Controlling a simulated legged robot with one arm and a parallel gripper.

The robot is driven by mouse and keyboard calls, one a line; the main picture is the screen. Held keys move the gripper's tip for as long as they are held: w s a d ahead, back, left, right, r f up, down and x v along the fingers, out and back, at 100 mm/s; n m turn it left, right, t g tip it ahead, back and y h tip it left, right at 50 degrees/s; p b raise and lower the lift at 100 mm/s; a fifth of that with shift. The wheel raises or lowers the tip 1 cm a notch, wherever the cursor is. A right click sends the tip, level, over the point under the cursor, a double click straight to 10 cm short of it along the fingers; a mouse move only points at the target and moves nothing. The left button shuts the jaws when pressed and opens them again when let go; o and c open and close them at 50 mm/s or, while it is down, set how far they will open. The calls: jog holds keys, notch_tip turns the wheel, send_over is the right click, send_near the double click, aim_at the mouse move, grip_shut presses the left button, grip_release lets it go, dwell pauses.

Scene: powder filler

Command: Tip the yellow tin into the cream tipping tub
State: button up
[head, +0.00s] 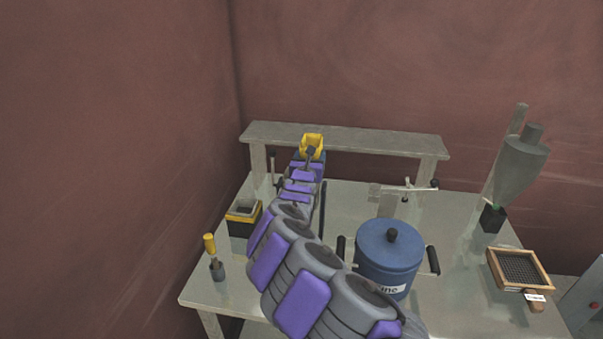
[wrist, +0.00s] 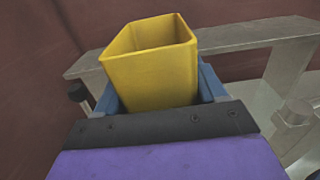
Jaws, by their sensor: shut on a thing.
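The yellow tin (head: 312,141) is above the far left part of the table, near the raised shelf. In the wrist view the yellow tin (wrist: 155,78) is open-topped and square-sided, leaning slightly, with its mouth facing up. Its contents cannot be made out. My gripper (wrist: 160,92) is shut on the tin, with a blue finger at each side. In the head view my gripper (head: 311,154) is small, at the far end of my outstretched arm. I cannot make out a cream tipping tub in either view.
A blue lidded pot (head: 389,255) stands right of my arm. A black-and-yellow box (head: 243,218) and a yellow-handled tool (head: 211,252) are at left. A raised shelf (head: 375,140) spans the back. A grey hopper (head: 520,165) and a framed sieve (head: 519,270) are at right.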

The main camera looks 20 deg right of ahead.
aim_at(318, 150)
jog(key=shift+w+d+r, duration=0.15)
jog(key=shift+d+r, duration=0.05)
jog(key=shift+d, duration=0.85)
jog(key=n+p, duration=0.1)
jog(key=r+n+p, duration=0.1)
jog(key=n+p, duration=0.1)
jog(key=shift+s+d+r+n, duration=0.2)
jog(key=shift+s+n, duration=0.05)
jog(key=shift+n, duration=0.05)
jog(key=shift+s+d+f+n, duration=0.15)
jog(key=shift+f+n, duration=0.5)
jog(key=shift+n, duration=0.45)
jog(key=shift+f, duration=0.1)
